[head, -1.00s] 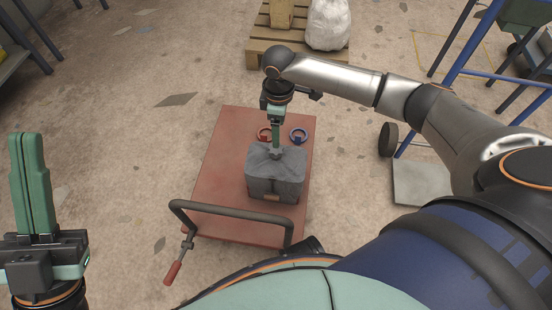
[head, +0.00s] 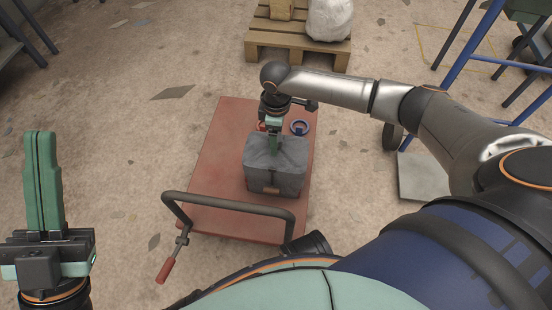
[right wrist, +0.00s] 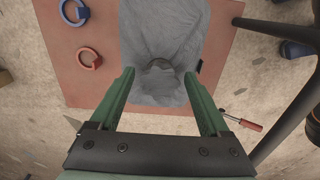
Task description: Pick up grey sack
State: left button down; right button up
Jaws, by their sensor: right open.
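The grey sack (head: 272,178) stands on a red flat trolley (head: 222,150). It also shows in the right wrist view (right wrist: 163,30), with a gathered bump on its top. My right gripper (head: 274,147) points down at the top of the sack. In the right wrist view its open fingers (right wrist: 159,76) are spread to either side of the bump, with nothing clamped between them. I cannot tell how deep the fingertips reach. My left gripper (head: 41,140) is shut and empty at the far left, away from the trolley.
A blue ring (head: 299,127) and a red ring (head: 262,126) lie on the trolley behind the sack. The trolley's dark handle bar (head: 230,204) rises at its near end. A wooden pallet (head: 290,46) with a white sack (head: 330,18) stands beyond.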

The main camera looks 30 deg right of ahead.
grip_shut()
dwell(0.5)
dwell(0.7)
jog(key=shift+w+r, duration=0.1)
